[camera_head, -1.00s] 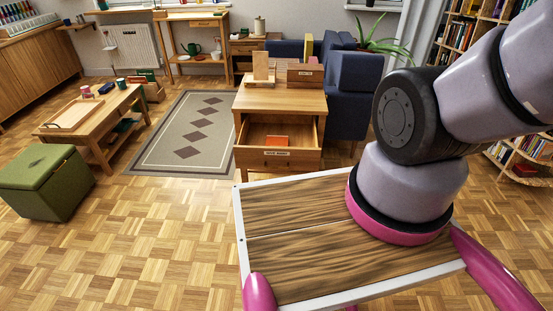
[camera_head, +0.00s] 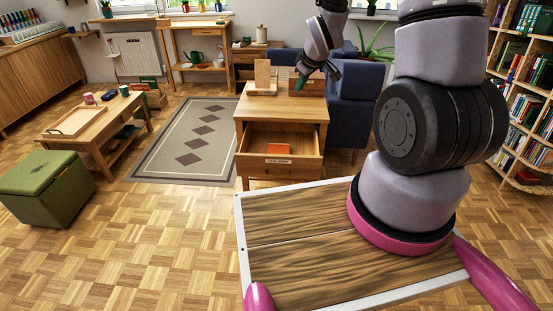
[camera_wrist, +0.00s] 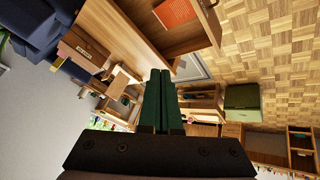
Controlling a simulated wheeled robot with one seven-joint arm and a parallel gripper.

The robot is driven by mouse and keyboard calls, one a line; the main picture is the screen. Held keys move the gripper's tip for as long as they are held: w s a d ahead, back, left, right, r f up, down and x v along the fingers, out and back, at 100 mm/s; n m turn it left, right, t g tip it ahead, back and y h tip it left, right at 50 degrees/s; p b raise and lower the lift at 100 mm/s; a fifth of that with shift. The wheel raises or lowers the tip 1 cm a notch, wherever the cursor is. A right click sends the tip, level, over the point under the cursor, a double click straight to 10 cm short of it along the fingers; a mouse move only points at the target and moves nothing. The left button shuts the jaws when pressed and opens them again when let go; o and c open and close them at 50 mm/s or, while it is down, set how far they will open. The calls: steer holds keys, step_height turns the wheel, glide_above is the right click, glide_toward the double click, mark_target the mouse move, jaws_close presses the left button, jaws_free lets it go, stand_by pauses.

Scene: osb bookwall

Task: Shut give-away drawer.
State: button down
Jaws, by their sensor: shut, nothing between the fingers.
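The give-away drawer (camera_head: 252,166) stands pulled out of the wooden cabinet (camera_head: 262,108), with a small label on its front. A red-orange book (camera_head: 280,148) lies inside it. The drawer (camera_wrist: 203,38) also shows at the top of the wrist view, with the book (camera_wrist: 176,12) in it. My gripper (camera_head: 301,83) is above the back right of the cabinet top, beyond and above the drawer, apart from its front. Its dark green fingers (camera_wrist: 160,73) are together in the wrist view, with nothing between them.
A wooden holder (camera_head: 263,74) and a wooden box (camera_head: 308,88) stand on the cabinet top, close to my gripper. A blue armchair (camera_head: 354,105) is behind at the right. A rug (camera_head: 190,140) and clear parquet (camera_head: 130,220) lie left of the cabinet.

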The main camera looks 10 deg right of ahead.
step_height(320, 180, down, 13)
steer(key=a+n, duration=0.3)
steer(key=n+y, duration=0.2)
steer(key=n, duration=0.2)
glide_toward(277, 160)
steer(key=a+f, duration=0.1)
steer(key=w+a+f, duration=0.1)
steer(key=f, duration=0.1)
steer(key=w+a+f, duration=0.1)
steer(key=shift+w+a+f, duration=0.1)
steer(key=shift+f, duration=0.25)
steer(key=shift+w, duration=0.5)
